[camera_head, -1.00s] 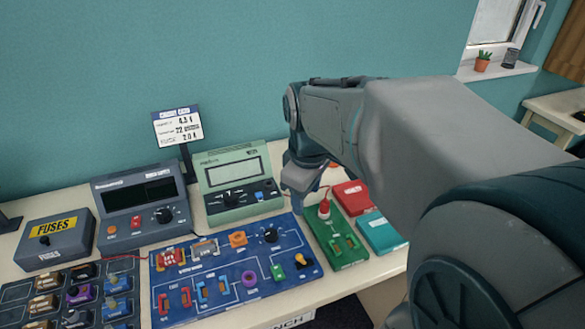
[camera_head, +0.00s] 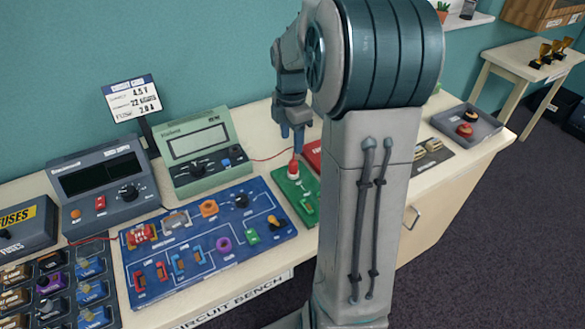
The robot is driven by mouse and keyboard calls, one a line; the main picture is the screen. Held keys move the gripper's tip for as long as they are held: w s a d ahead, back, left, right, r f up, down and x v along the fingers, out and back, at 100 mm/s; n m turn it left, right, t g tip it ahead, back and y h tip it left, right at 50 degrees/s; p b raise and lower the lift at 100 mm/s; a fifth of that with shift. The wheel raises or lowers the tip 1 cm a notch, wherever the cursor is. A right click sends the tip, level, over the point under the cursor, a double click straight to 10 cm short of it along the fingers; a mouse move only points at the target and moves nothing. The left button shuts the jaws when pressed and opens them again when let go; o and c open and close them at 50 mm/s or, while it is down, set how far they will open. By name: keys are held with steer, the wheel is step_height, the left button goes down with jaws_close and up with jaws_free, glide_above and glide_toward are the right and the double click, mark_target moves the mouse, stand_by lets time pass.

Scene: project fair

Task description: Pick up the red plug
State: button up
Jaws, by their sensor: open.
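The red plug (camera_head: 294,165) stands upright on a pale base at the back of the green board (camera_head: 309,205), with a thin red wire near its top. My gripper (camera_head: 292,138) points down just above the plug, its fingers apart and empty. A small gap seems to lie between the fingertips and the plug's top, but I cannot tell how well they line up in depth. My arm hides the right part of the green board.
The blue circuit board (camera_head: 190,258) lies left of the green board. The green meter (camera_head: 200,160) and grey meter (camera_head: 105,190) stand behind it. A red box (camera_head: 312,153) is close at the plug's right.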

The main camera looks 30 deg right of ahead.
mark_target(293, 160)
step_height(293, 160, down, 8)
steer(key=shift+s+d+r+p, duration=0.1)
steer(key=shift+d+p, duration=0.05)
steer(key=shift+p, duration=0.3)
jaws_close()
